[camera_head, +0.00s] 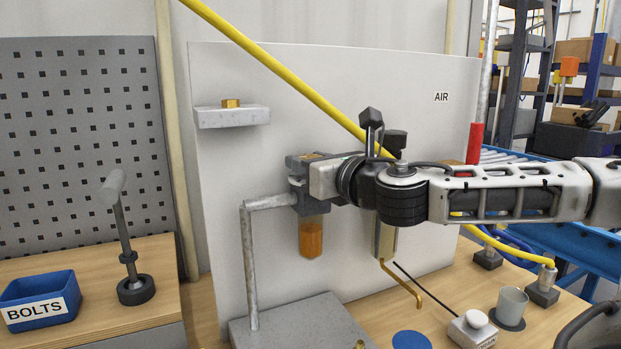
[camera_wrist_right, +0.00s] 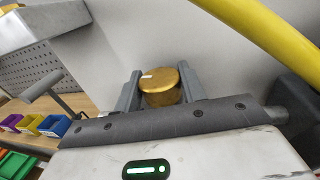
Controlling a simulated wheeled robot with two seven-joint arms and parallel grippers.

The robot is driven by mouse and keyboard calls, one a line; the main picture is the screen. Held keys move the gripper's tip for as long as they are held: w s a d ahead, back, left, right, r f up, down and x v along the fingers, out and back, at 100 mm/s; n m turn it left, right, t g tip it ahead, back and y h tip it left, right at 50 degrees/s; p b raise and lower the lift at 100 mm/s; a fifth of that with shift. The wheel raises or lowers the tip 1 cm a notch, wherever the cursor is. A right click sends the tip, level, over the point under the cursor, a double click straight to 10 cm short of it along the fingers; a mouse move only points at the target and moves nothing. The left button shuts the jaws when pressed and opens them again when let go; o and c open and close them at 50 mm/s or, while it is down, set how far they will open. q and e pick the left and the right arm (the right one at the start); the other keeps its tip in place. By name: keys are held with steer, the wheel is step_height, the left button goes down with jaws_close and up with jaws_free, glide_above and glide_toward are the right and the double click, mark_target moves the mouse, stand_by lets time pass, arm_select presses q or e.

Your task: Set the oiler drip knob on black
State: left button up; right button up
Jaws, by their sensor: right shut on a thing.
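The oiler is a grey block (camera_head: 308,203) with an amber bowl (camera_head: 311,240) below it, on a grey pipe in front of the white panel. My right gripper (camera_head: 306,168) reaches in from the right at the top of the oiler. In the right wrist view, the round brass drip knob (camera_wrist_right: 160,86) sits between the two grey fingers, which are shut on it. A small white mark shows on the left part of its top face. No black mark can be made out around the knob. My left gripper is not in view.
A yellow hose (camera_head: 275,68) runs diagonally behind my right arm. A small shelf (camera_head: 232,117) with a brass piece is up left. Below are a bent brass tube (camera_head: 402,285), a blue disc (camera_head: 411,340), a white button box (camera_head: 473,330) and a grey cup (camera_head: 511,304).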

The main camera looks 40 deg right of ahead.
steer(key=n+y+b, duration=0.1)
steer(key=y+b, duration=0.1)
steer(key=y, duration=0.1)
steer(key=shift+d+f+n, duration=0.15)
steer(key=shift+f+n, duration=0.1)
steer(key=shift+n, duration=0.15)
steer(key=shift+n+y+b, duration=0.7)
steer(key=shift+y+b, duration=0.25)
steer(key=shift+y, duration=0.15)
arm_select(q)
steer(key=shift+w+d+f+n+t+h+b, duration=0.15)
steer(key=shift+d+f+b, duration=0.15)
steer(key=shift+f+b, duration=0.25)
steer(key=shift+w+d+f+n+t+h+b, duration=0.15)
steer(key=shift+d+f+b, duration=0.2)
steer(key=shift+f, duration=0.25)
arm_select(e)
steer(key=shift+r+n+g+y, duration=0.2)
steer(key=shift+n+g+y, duration=0.2)
steer(key=shift+n+y, duration=0.95)
steer(key=shift+y, duration=0.45)
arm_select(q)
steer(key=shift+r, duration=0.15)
arm_select(e)
steer(key=shift+r, duration=0.1)
